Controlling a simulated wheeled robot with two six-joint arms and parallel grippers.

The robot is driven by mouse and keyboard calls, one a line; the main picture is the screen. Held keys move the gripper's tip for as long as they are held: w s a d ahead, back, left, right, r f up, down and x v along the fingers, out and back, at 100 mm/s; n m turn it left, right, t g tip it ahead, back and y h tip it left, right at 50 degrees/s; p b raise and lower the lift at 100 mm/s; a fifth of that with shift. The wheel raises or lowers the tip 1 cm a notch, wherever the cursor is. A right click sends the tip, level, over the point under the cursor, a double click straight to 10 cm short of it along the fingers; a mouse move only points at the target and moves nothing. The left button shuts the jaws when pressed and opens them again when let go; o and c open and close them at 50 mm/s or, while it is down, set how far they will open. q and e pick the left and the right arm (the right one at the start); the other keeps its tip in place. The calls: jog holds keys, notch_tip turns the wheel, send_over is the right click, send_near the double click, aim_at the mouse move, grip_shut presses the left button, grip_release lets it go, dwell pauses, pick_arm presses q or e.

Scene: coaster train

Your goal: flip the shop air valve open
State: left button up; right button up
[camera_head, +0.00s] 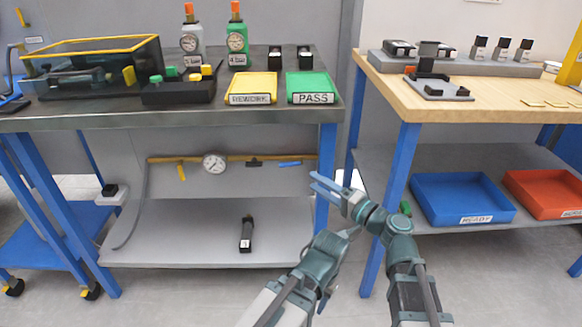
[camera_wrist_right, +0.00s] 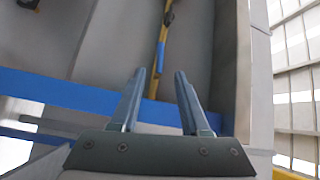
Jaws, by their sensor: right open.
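A brass air pipe (camera_head: 235,158) runs level under the left bench, with a round white gauge (camera_head: 214,164) on it. A yellow lever (camera_head: 181,172) hangs down from the pipe left of the gauge. A blue lever (camera_head: 290,163) lies along the pipe near its right end. I cannot read which lever is the shop air valve. My right gripper (camera_head: 316,182) is open and empty, just right of the blue lever beside the bench leg. In the right wrist view the open fingers (camera_wrist_right: 158,78) point toward the pipe (camera_wrist_right: 165,30) and blue lever (camera_wrist_right: 160,57). My left gripper is not visible.
A blue bench leg (camera_head: 325,150) stands close to the right gripper. The lower shelf (camera_head: 180,225) holds a black handheld item (camera_head: 246,234). Blue (camera_head: 460,197) and red (camera_head: 545,192) trays sit under the right bench. Space before the pipe is clear.

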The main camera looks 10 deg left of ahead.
jog(key=x, duration=1)
jog(key=shift+a, duration=0.1)
jog(key=shift+c, duration=0.2)
grip_shut()
